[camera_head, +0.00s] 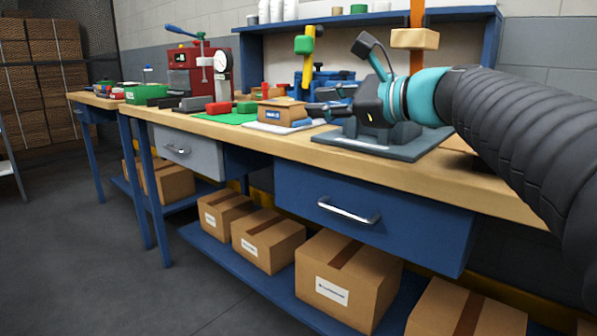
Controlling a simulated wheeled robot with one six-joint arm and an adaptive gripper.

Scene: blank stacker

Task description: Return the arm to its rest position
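My arm reaches in from the right edge, with a teal joint and a dark wrist over the workbench (440,178). My gripper (318,103) points left, above the bench top. Its dark fingers look spread apart, with nothing visible between them. A small brown block with a label (275,113) sits on a white and blue plate (262,127), just left of the fingertips. I see a gap between the fingers and this block, but depth is hard to judge. My wrist partly hides a grey fixture on a dark base plate (378,146).
A red press (187,82) with a gauge stands at the back left, near red and green blocks and a green bin (147,94). A blue-framed shelf (330,22) rises behind the bench. Cardboard boxes (345,280) fill the lower shelf. The floor at left is clear.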

